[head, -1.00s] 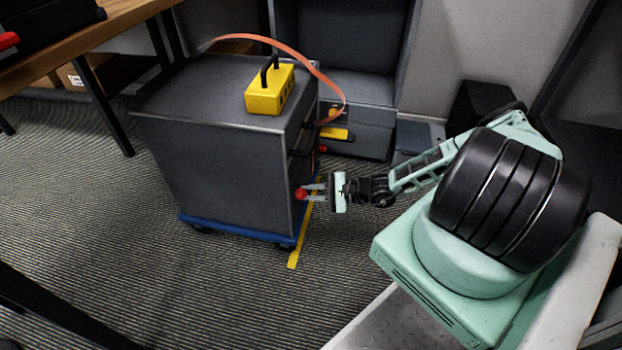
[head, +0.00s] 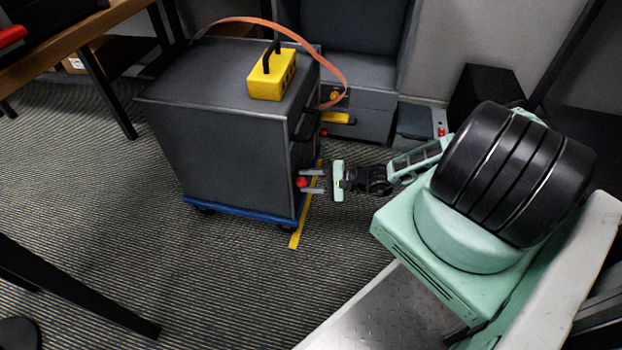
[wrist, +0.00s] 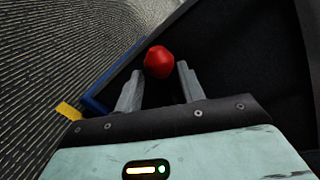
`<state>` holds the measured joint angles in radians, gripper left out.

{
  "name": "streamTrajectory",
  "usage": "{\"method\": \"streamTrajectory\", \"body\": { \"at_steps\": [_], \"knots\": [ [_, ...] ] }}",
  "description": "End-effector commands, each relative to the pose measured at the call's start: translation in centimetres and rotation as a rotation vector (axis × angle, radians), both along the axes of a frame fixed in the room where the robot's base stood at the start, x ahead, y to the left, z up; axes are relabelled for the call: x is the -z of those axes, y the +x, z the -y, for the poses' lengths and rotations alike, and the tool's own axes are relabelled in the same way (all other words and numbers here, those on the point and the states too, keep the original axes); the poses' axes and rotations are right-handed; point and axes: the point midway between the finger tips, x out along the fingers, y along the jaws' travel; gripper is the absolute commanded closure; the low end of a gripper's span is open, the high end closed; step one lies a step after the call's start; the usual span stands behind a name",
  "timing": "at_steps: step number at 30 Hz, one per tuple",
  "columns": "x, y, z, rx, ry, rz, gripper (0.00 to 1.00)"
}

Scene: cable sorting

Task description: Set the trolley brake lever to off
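The grey trolley (head: 215,150) stands on a blue base (head: 240,217) on the carpet. A red knob (head: 302,182), which looks like the end of the brake lever, sticks out low on its right side. In the wrist view the red knob (wrist: 159,62) sits between and just beyond the fingertips. My gripper (head: 313,181) is open, with one finger on each side of the knob; its fingers also show in the wrist view (wrist: 158,84). I see no clear contact. The rest of the lever is hidden.
A yellow box (head: 272,77) with a black handle stands on the trolley top, with an orange cable (head: 290,35) arching behind it. A yellow floor strip (head: 300,230) runs beside the trolley. A grey cabinet (head: 345,60) stands behind. The carpet in front is clear.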

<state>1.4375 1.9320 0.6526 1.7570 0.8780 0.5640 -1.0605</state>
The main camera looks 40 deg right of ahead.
Motion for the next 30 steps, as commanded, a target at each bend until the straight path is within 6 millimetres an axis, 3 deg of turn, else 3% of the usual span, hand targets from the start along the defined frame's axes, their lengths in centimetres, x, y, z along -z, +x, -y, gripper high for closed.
{"method": "streamTrajectory", "body": {
  "at_steps": [9,14,30],
  "knots": [
    [0.0,0.0,0.7,0.009,-0.007,-0.002,0.61],
    [-0.4,-1.2,1.9,0.012,-0.009,-0.004,0.61],
    [-2.4,-9.9,10.0,0.009,-0.008,-0.003,0.61]
  ]
}}
